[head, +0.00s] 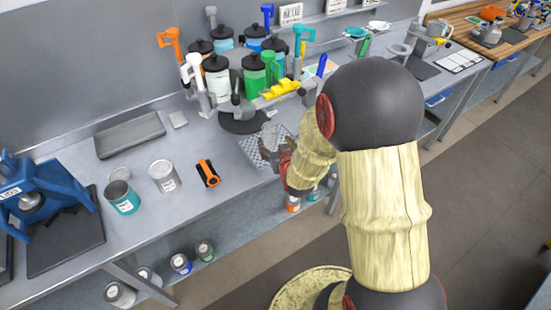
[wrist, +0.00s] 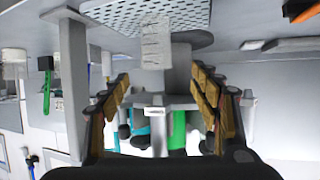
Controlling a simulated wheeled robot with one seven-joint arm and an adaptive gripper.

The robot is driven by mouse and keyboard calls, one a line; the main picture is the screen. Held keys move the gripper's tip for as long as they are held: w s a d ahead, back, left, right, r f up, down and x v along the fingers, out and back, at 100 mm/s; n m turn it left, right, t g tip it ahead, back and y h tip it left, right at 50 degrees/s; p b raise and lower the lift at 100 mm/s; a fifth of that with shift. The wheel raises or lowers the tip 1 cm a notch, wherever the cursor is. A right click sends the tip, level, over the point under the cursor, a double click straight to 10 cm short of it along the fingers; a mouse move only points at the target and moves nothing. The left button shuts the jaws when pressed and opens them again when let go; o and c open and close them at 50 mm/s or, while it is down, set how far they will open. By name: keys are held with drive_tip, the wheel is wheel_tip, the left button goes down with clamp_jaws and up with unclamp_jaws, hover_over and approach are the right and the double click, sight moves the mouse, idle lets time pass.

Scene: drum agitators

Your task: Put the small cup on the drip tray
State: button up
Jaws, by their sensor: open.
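The drip tray (head: 250,148) is a perforated metal plate on the bench below the dispenser. In the wrist view, which looks upside down, the tray (wrist: 112,12) is at the top. A small pale grey cup (wrist: 156,42) appears to stand on the tray, ahead of my fingers and between their lines. In the head view the cup (head: 270,132) shows small and blurred near the tray's back part. My gripper (wrist: 160,95) is open, with nothing between its fingers. In the head view my gripper (head: 283,152) is by the tray's right side, partly hidden by my arm.
The dispenser's several canisters (head: 217,80) stand behind the tray. An orange-and-black tool (head: 208,173), a grey can (head: 164,176) and a teal-labelled can (head: 122,196) are on the bench to the left. A blue press (head: 45,190) stands farther left. Bench space around the tools is free.

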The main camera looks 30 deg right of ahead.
drive_tip(key=s+a+r+g+y, duration=0.1)
drive_tip(key=s+a+r+g, duration=0.1)
drive_tip(key=a+r, duration=0.55)
drive_tip(key=s+a+r+n+g, duration=0.1)
drive_tip(key=s+r, duration=0.3)
drive_tip(key=s, duration=0.4)
drive_tip(key=s+a+r+n+g+y, duration=0.1)
drive_tip(key=s+a+r, duration=0.3)
drive_tip(key=s, duration=0.5)
drive_tip(key=s+a+r+n+g+y, duration=0.1)
drive_tip(key=s+a+r+g, duration=0.2)
drive_tip(key=s, duration=0.5)
drive_tip(key=shift+v, duration=0.8)
drive_tip(key=shift+w+a, duration=0.1)
wheel_tip(320, 180, down, 3)
drive_tip(key=b, duration=0.3)
